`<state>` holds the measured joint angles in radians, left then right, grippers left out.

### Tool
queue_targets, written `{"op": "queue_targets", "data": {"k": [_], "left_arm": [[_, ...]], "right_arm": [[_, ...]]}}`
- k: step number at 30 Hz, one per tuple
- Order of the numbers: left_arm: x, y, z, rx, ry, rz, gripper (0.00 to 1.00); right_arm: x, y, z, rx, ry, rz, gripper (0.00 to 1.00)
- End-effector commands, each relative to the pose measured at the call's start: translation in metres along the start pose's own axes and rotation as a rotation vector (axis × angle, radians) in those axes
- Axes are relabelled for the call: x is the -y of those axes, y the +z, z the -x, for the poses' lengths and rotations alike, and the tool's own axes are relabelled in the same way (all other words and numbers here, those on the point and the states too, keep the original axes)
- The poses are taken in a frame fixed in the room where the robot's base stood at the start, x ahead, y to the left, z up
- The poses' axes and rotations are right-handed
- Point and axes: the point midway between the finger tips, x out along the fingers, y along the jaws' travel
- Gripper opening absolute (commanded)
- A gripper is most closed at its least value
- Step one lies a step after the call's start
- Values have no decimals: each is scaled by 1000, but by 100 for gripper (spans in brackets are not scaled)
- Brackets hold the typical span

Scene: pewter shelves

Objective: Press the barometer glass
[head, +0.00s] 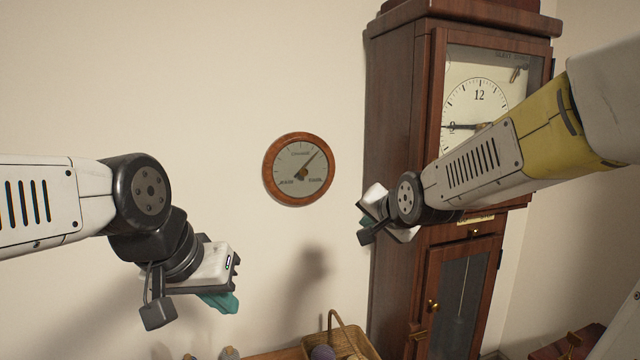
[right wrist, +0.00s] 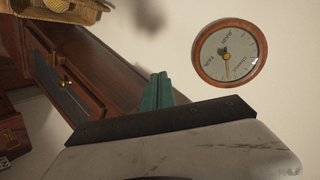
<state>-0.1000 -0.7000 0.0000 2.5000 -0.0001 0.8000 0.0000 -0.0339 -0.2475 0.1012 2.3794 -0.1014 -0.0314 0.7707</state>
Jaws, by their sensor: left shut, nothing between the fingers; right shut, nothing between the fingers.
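The barometer (head: 299,169) hangs on the cream wall, left of the tall clock. It has a round wooden rim and a pale dial under glass with a needle. It also shows at the upper right of the right wrist view (right wrist: 230,54), seen turned. My left gripper (head: 222,301) is low on the left, apart from the barometer; its teal fingers are shut and empty. My right gripper (head: 366,212) is right of and below the barometer, in front of the clock's left side, apart from the dial. Its teal fingers (right wrist: 157,92) are shut and empty in the right wrist view.
A tall dark wooden clock (head: 398,140) stands at the right, close behind my right arm. A wicker basket (head: 352,341) with contents sits on a wooden surface at the bottom. It also shows in the right wrist view (right wrist: 85,12). The wall around the barometer is bare.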

Motion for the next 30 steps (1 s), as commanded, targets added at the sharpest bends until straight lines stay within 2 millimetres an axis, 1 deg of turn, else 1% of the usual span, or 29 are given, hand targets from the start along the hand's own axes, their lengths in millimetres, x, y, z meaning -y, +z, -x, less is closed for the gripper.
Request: {"op": "queue_targets", "data": {"k": [1,3,6,9,12,15,25,28,30], "left_arm": [[0,0,0,0,0,0,0],[0,0,0,0,0,0,0],[0,0,0,0,0,0,0],[0,0,0,0,0,0,0],[0,0,0,0,0,0,0],[0,0,0,0,0,0,0],[0,0,0,0,0,0,0],[0,0,0,0,0,0,0],[0,0,0,0,0,0,0]], "right_arm": [[12,-6,-27,-31,-56,-99,0],[33,-16,-54,-74,-161,-247,0],[56,-25,-82,-99,-301,-434,0],[72,-29,-98,-100,-411,-576,0],[80,-31,-106,-94,-481,-662,0],[84,-33,-108,-92,-514,-701,0],[85,-34,-108,-92,-518,-706,0],[87,-34,-113,-91,-518,-705,0],[91,-37,-120,-91,-518,-704,0]]}}
